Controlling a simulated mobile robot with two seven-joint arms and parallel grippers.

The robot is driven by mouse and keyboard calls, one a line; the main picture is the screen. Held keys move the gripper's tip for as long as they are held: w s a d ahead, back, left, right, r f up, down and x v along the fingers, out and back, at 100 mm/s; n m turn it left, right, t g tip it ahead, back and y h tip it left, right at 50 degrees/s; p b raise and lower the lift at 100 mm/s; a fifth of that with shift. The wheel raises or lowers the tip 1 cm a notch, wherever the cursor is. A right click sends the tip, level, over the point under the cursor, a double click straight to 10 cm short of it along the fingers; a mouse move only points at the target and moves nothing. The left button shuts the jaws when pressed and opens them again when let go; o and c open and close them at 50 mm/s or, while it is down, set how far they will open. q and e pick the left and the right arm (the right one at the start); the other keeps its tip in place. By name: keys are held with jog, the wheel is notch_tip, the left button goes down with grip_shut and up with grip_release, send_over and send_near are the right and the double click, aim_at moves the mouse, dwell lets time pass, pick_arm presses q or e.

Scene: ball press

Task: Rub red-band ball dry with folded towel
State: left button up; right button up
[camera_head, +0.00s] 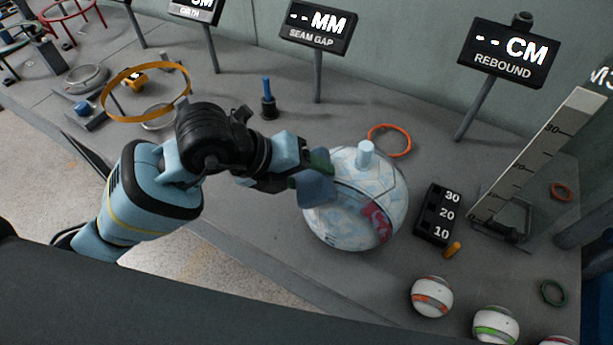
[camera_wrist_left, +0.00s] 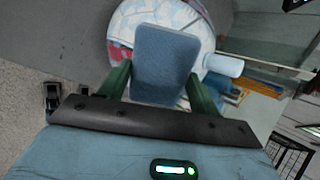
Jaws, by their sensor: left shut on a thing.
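My left gripper (camera_head: 318,170) is shut on a blue folded towel (camera_head: 316,190). In the left wrist view the towel (camera_wrist_left: 167,62) sits between the green fingers of my left gripper (camera_wrist_left: 160,85). A large pale ball (camera_head: 365,215) with light-blue patches, a red patch and a short pale-blue peg on top stands right of the towel. It also shows behind the towel in the left wrist view (camera_wrist_left: 193,22). The towel overlaps its left side; I cannot tell whether they touch. A small white ball with an orange-red band (camera_head: 432,297) lies at the front right. My right gripper is not in view.
A green-band ball (camera_head: 495,326) lies beside the small orange-red one. A black number block (camera_head: 437,214) and an upright ruler (camera_head: 535,155) stand to the right. An orange ring (camera_head: 389,140) lies behind the large ball. A yellow hoop (camera_head: 146,92) stands at the left.

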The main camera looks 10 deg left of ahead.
aim_at(315, 190)
pick_arm(q)
jog(key=shift+s+d+p, duration=0.25)
jog(key=shift+s+d, duration=0.15)
jog(key=shift+s, duration=0.25)
jog(key=shift+s+d+p, duration=0.25)
jog(key=shift+s+d, duration=0.15)
jog(key=shift+s, duration=0.25)
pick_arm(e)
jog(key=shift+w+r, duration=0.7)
pick_arm(q)
jog(key=shift+w, duration=0.1)
jog(key=shift+w+a, duration=0.45)
jog(key=shift+w, duration=0.15)
jog(key=shift+w+a, duration=0.4)
jog(key=shift+w, duration=0.2)
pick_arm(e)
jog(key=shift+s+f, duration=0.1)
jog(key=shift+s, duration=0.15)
pick_arm(q)
jog(key=shift+s+d, duration=0.1)
jog(key=shift+s+d+p, duration=0.2)
jog(key=shift+s+d, duration=0.2)
jog(key=shift+s, duration=0.2)
jog(key=shift+s+d+p, duration=0.2)
jog(key=shift+s+d, duration=0.15)
jog(key=shift+s, duration=0.25)
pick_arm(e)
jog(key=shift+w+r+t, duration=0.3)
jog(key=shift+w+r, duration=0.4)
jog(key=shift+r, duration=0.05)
